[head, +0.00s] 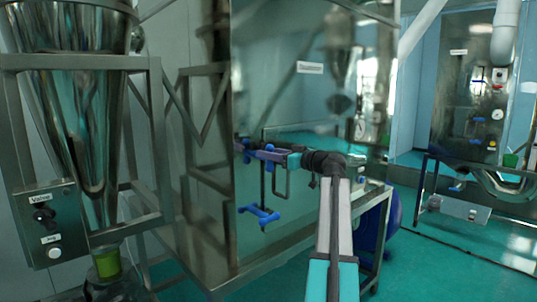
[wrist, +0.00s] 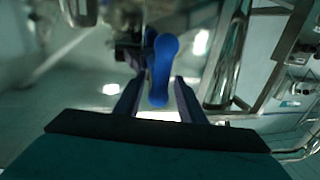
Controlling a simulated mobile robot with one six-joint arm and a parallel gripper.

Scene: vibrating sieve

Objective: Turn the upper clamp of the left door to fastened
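The upper clamp has a blue handle (wrist: 162,70), seen in the wrist view with its rounded near end between my two fingers. Clear gaps show on both sides, so my gripper (wrist: 158,82) is open around it and not closed on it. In the head view my gripper (head: 250,147) reaches left along the shiny metal door (head: 300,100), with a blue part at its tips. The clamp's mount is dark and blurred, and whether it is fastened cannot be told.
Another blue part (head: 262,215) shows lower on the door; it may be a second clamp or a reflection. A steel funnel (head: 75,110) with a control box (head: 45,225) stands at left. Another steel machine (head: 470,90) stands at far right. Green floor (head: 430,270) is open at right.

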